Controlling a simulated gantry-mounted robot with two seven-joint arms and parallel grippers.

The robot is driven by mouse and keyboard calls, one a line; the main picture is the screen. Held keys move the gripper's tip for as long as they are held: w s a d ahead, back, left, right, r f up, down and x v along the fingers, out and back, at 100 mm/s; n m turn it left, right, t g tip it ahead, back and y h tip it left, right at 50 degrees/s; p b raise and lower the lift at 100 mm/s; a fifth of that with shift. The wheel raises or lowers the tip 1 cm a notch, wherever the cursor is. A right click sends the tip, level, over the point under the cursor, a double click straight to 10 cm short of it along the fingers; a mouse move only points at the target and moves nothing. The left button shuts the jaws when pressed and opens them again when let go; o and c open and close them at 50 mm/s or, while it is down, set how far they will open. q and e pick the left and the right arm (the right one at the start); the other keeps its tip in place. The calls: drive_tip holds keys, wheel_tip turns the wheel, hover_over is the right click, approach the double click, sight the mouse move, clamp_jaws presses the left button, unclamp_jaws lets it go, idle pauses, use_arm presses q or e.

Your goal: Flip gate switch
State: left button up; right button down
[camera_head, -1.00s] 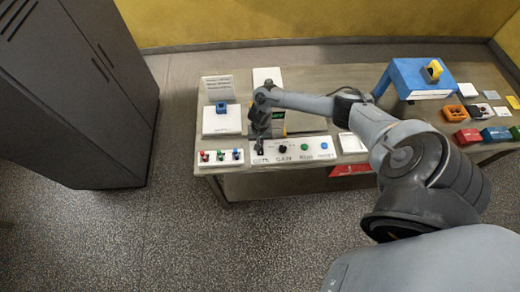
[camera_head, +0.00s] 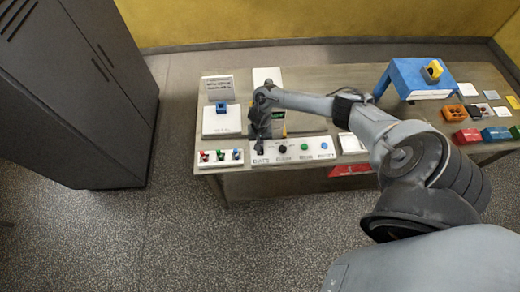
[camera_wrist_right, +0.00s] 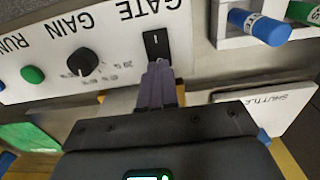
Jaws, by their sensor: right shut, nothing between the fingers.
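The gate switch (camera_wrist_right: 155,42) is a black rocker with a white mark, set in the white panel above the word GATE in the head view's reading direction. In the right wrist view it lies just beyond my right gripper's fingertips (camera_wrist_right: 158,68). The fingers are shut together with nothing between them. They overlap the switch's near edge; I cannot tell whether they touch it. In the head view my right gripper (camera_head: 259,142) points down at the left end of the control panel (camera_head: 293,157) and largely hides the switch. My left gripper is not in view.
Beside the switch are the black GAIN knob (camera_wrist_right: 83,62) and the green RUN button (camera_wrist_right: 32,74). A block of coloured levers (camera_head: 221,157) stands left of the panel. A white shuttle plate (camera_head: 221,127) lies behind it. A blue stand (camera_head: 420,78) is farther right.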

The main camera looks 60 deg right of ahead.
drive_tip(key=shift+f, duration=0.2)
idle(0.4)
drive_tip(key=shift+f+b, duration=0.5)
drive_tip(key=shift+f, duration=0.25)
idle(0.4)
drive_tip(key=shift+r+p, duration=0.35)
drive_tip(key=shift+p, duration=0.15)
wheel_tip(320, 180, up, 5)
drive_tip(key=p, duration=0.6)
drive_tip(key=shift+f, duration=0.1)
drive_tip(key=shift+r+p, duration=0.8)
drive_tip(key=shift+p, duration=0.2)
drive_tip(key=shift+s+f, duration=0.1)
